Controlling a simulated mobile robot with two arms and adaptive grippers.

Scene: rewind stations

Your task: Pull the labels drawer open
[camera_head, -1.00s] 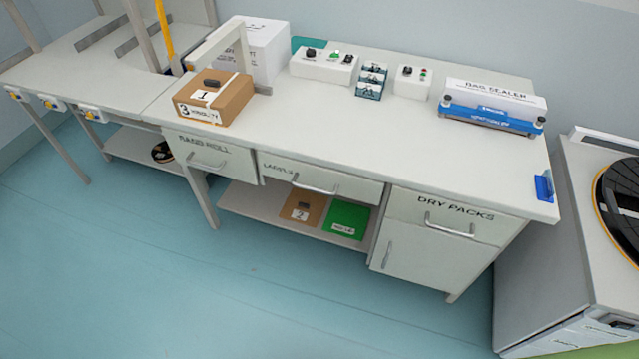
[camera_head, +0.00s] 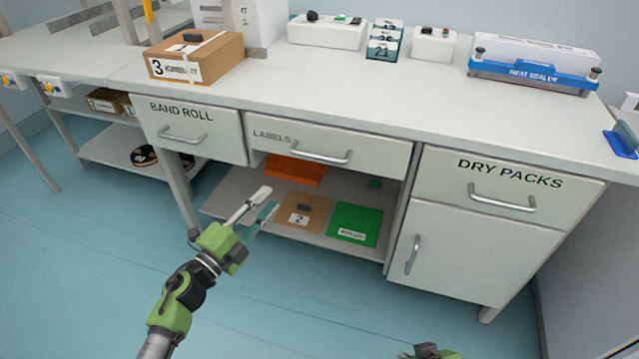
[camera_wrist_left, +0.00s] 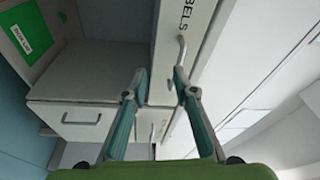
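The labels drawer (camera_head: 375,155) is the middle one under the worktop and looks shut. Its silver bar handle (camera_head: 320,155) shows in the head view. In the left wrist view the drawer front (camera_wrist_left: 172,25) appears turned on its side, with its handle (camera_wrist_left: 181,52) just beyond the fingertips. My left gripper (camera_head: 268,202) is in front of and below this drawer, apart from the handle. Its two fingers (camera_wrist_left: 160,75) are spread and nothing is between them. A green and dark part of my right gripper (camera_head: 430,351) shows at the bottom edge; its fingers are mostly cut off.
The band roll drawer (camera_head: 215,140) is at the left and the dry packs drawer (camera_head: 440,181) at the right, both shut. The floor in front is clear.

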